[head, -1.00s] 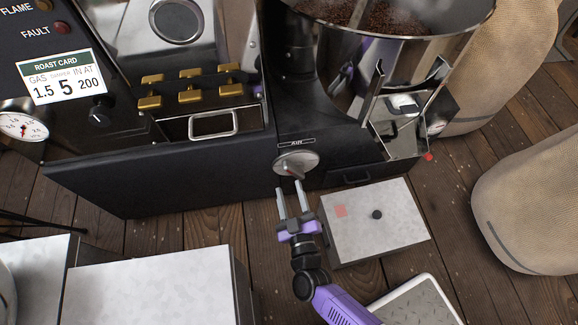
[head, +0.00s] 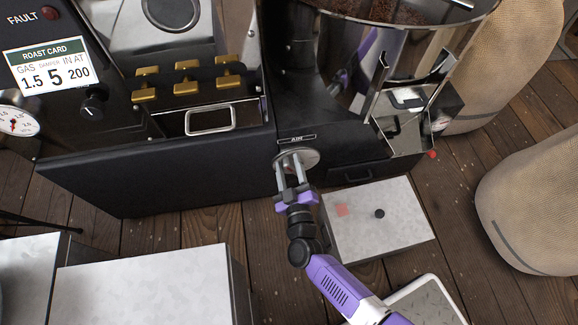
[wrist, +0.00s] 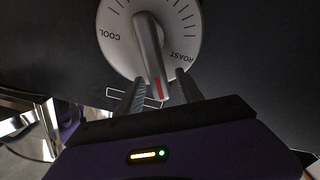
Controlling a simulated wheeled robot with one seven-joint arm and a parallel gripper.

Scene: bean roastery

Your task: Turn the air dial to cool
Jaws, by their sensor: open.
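The air dial (head: 310,158) is a round pale disc on the dark front of the roaster, under a small AIR label (head: 297,138). In the wrist view the dial face (wrist: 115,55) shows COOL at the left, ROAST at the right and tick marks between them. Its grey bar handle (wrist: 149,45) has a red mark at its lower end, toward the ROAST side of my view. My gripper (head: 290,167) is open at the dial. In the wrist view its fingers (wrist: 160,78) stand on either side of the handle's lower end; contact is unclear.
A light-topped box (head: 385,225) stands on the floor right of my arm. A metal chute (head: 405,120) and drum (head: 400,10) are above right. Brass levers (head: 187,78) and a drawer handle (head: 210,119) are upper left. A sack (head: 530,200) stands at right.

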